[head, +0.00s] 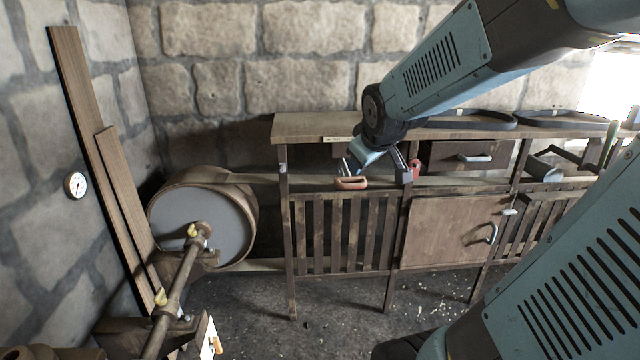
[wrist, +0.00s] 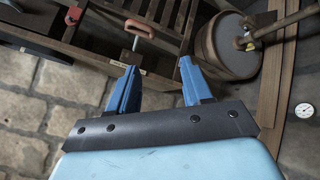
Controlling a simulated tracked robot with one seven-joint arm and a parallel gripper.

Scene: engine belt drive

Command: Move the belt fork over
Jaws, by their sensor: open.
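The likely belt fork shows as an orange-red loop handle (head: 351,183) at the front of the wooden bench, left of my gripper. My gripper (head: 379,168) is open. Its blue fingers (wrist: 157,78) stand apart with nothing between them. The fork's lower part and its hold on the belt cannot be made out.
A large drum (head: 200,224) with a shaft (head: 175,295) stands at left; a flat belt (head: 270,180) runs from it toward the bench. Planks (head: 85,120) lean on the stone wall near a gauge (head: 75,184).

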